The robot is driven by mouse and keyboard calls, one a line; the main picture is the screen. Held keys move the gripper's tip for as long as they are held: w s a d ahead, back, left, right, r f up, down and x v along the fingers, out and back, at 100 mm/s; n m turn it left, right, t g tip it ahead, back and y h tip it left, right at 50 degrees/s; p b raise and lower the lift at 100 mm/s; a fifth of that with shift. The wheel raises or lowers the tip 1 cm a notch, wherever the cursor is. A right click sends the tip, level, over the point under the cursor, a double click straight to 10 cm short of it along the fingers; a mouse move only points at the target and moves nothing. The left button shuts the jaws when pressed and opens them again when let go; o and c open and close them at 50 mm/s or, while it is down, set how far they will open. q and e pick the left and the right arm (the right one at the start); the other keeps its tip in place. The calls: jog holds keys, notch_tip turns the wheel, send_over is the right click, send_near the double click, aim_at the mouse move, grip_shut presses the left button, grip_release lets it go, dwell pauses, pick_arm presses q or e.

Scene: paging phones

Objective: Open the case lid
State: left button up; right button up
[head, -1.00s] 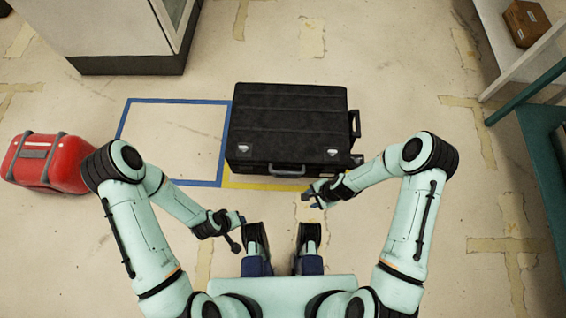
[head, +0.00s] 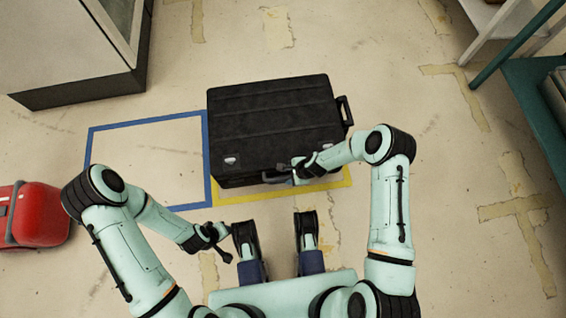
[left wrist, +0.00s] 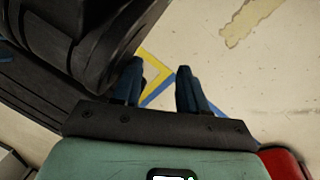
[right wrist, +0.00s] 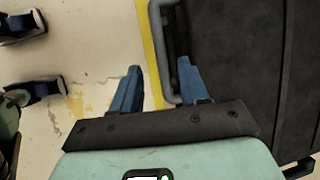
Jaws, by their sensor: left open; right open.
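The black case (head: 272,118) lies flat on the floor with its lid shut; it also shows in the right wrist view (right wrist: 235,60). My right gripper (head: 296,172) is open at the case's front edge. In the right wrist view, the grey front handle (right wrist: 158,50) appears between its fingers (right wrist: 160,68); I cannot tell whether they touch it. My left gripper (head: 218,246) is open and empty, low in front of the case; its fingers (left wrist: 158,70) show over floor.
A red case (head: 38,215) lies on the floor at left. A blue taped square (head: 148,121) of bare floor is beside the black case. Yellow tape (head: 335,185) runs under its front. A cabinet (head: 75,45) stands upper left, a teal shelf (head: 530,110) at right.

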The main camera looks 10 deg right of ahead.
aim_at(281, 178)
pick_arm(q)
jog(key=shift+g, duration=0.9)
jog(key=s+f, duration=0.1)
jog(key=s+f+b, duration=0.1)
jog(key=s, duration=0.1)
jog(key=s+f, duration=0.1)
jog(key=shift+s+a+f+b, duration=0.1)
jog(key=shift+s+a+b, duration=0.1)
jog(key=shift+a+b, duration=0.15)
pick_arm(e)
jog(key=x, duration=0.6)
grip_shut()
pick_arm(q)
jog(key=shift+w, duration=0.1)
pick_arm(e)
jog(key=shift+r, duration=0.1)
